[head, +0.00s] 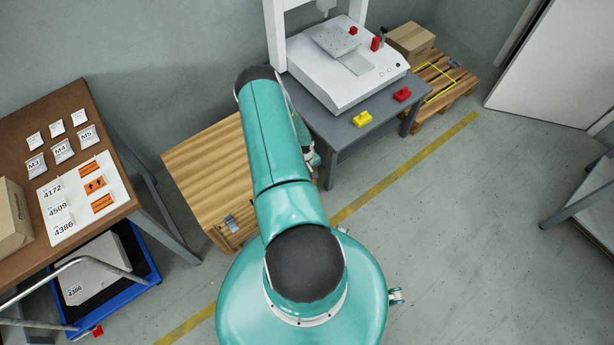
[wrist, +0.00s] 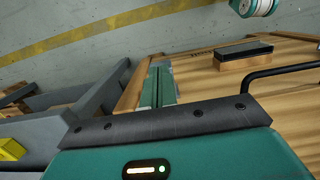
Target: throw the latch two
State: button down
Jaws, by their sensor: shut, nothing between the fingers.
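A wooden crate (head: 205,165) stands left of the grey bench in the head view. My gripper (head: 311,154) is mostly hidden behind my arm, by the crate's right side. In the wrist view my green fingers (wrist: 158,84) are together and empty, beside the crate (wrist: 195,85). There the crate carries a dark block on a wooden pad (wrist: 243,55) and a black bar handle (wrist: 285,71). No contact is clear.
The grey bench (head: 345,140) holds a white gantry machine (head: 345,85), a yellow block (head: 362,118) and a red block (head: 402,94). A brown table (head: 60,105) with labelled packets stands left. A pallet (head: 440,85) is at the back right.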

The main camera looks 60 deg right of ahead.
jog(key=shift+s+f+t, duration=0.15)
jog(key=shift+s+t, duration=0.1)
jog(key=shift+t, duration=0.05)
jog(key=shift+s+a+f+h, duration=0.15)
jog(key=shift+h, duration=0.15)
jog(key=shift+a+f, duration=0.1)
jog(key=shift+f, duration=0.05)
jog(key=shift+s+a+f, duration=0.1)
jog(key=shift+s+f, duration=0.2)
jog(key=shift+s+a+f+t+h, duration=0.1)
jog(key=shift+f+t+h, duration=0.2)
jog(key=shift+t, duration=0.5)
jog(key=shift+s+a+f+t+h, duration=0.15)
jog(key=shift+t+h, duration=0.25)
jog(key=shift+t, duration=0.4)
jog(key=shift+s+f, duration=0.2)
jog(key=shift+f, duration=0.4)
notch_tip(320, 180, down, 6)
jog(key=t, duration=0.1)
jog(key=shift+h, duration=0.4)
